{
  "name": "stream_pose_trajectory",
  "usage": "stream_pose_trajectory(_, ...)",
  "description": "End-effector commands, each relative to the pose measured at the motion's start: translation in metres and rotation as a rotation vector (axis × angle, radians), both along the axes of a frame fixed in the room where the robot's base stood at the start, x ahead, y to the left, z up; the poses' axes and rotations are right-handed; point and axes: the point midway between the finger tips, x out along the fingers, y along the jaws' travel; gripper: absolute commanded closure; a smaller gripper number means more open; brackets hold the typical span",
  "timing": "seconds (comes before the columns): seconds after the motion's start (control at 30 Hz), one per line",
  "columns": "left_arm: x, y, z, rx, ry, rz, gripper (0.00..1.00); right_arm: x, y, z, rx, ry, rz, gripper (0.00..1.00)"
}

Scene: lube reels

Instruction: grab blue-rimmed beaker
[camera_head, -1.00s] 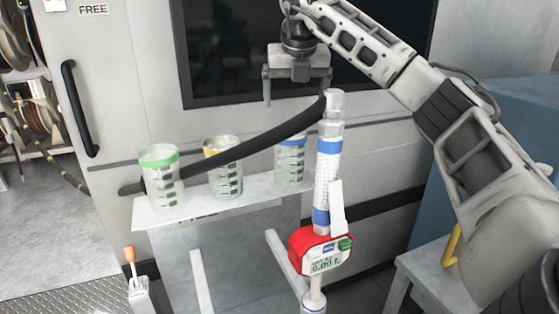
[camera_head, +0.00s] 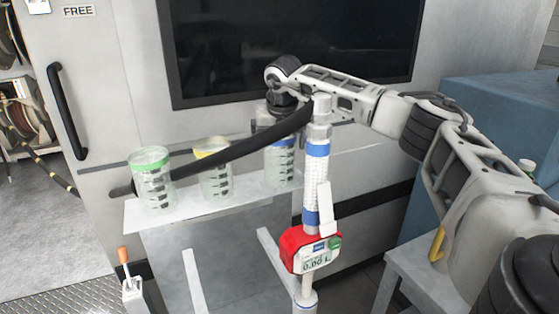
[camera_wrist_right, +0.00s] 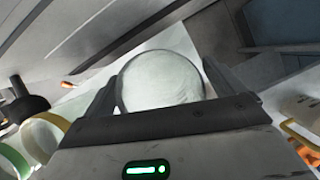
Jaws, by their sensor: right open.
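The blue-rimmed beaker (camera_head: 281,168) is a clear cup with dark markings, upright at the right end of the white shelf (camera_head: 240,200). Its blue rim is mostly hidden by my right gripper and the black hose. My right gripper (camera_head: 282,138) points down over the beaker's top. In the right wrist view, a round, pale, clear vessel (camera_wrist_right: 162,82) lies between the two fingers, which are open on either side of it. Contact cannot be told. My left gripper is out of view.
A green-rimmed beaker (camera_head: 152,182) and a yellow-rimmed beaker (camera_head: 214,175) stand left on the shelf. A black hose (camera_head: 232,150) crosses in front, joining a dispensing nozzle with a red meter (camera_head: 308,250) just right of the beaker. A dark screen (camera_head: 290,45) is behind.

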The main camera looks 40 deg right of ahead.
Motion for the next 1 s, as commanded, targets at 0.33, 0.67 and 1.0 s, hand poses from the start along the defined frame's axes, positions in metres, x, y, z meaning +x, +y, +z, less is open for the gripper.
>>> stream_pose_trajectory(0.33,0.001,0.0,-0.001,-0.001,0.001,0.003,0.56,0.0,0.0,0.0,0.0,0.0,0.001,0.45)
stream_pose_trajectory(0.67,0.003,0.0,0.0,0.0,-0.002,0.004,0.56,0.0,0.0,0.001,0.001,-0.002,0.001,0.67)
stream_pose_trajectory(1.0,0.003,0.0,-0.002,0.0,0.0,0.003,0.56,0.001,0.001,0.032,0.001,-0.005,0.002,0.67)
